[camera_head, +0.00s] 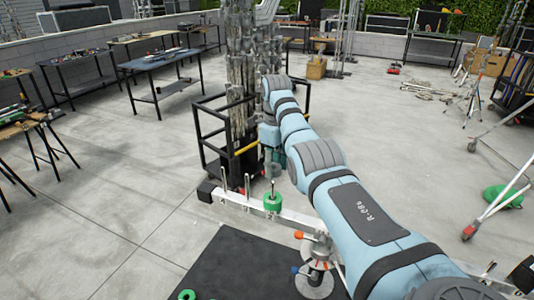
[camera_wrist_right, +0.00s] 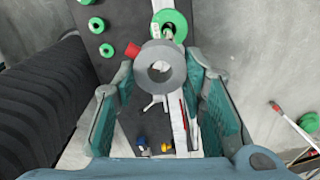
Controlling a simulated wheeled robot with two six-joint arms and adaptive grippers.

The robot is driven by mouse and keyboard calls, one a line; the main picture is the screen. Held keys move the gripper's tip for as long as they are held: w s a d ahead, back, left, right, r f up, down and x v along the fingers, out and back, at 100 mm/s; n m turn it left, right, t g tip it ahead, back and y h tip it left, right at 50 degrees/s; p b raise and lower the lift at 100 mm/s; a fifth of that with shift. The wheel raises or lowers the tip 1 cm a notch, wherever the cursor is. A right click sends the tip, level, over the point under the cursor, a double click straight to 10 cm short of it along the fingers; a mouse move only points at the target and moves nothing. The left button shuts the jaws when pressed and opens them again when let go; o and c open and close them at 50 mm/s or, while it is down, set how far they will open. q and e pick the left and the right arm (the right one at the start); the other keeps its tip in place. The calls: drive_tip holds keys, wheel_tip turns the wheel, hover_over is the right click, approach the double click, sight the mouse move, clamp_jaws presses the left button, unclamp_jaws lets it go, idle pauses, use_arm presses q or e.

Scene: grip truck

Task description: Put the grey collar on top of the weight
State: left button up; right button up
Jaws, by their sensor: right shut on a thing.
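The grey collar (camera_wrist_right: 162,68) is a thick ring with a red knob on its left side in the right wrist view. My right gripper (camera_wrist_right: 157,72) is shut on it, with a teal finger on each side. In the head view my right gripper (camera_head: 272,157) points down above the green weight (camera_head: 272,203), and the collar is hard to make out there. The weight is a green disc around an upright metal post on a silver beam. In the wrist view the weight (camera_wrist_right: 181,25) is beyond the collar and partly hidden by it. My left gripper is not in view.
The silver beam (camera_head: 238,200) carries other upright posts beside the weight. Several green discs lie on the black mat (camera_head: 235,265). Silver plates with a red and a blue knob (camera_head: 295,270) stand nearer. A black-framed cart (camera_head: 207,150) stands behind the beam.

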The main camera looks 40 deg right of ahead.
sight(274, 184)
drive_tip(key=shift+w+d, duration=0.45)
drive_tip(key=shift+w, duration=0.1)
drive_tip(key=shift+w+f, duration=0.2)
drive_tip(key=shift+w, duration=0.1)
drive_tip(key=shift+f, duration=0.25)
drive_tip(key=shift+s+a+f, duration=0.1)
drive_tip(key=shift+s+f, duration=0.2)
drive_tip(key=shift+f, duration=2.05)
drive_tip(key=shift+f+b, duration=0.4)
drive_tip(key=shift+f, duration=0.8)
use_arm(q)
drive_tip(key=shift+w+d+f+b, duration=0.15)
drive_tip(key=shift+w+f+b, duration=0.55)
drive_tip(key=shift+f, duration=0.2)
use_arm(e)
drive_tip(key=shift+f, duration=1.55)
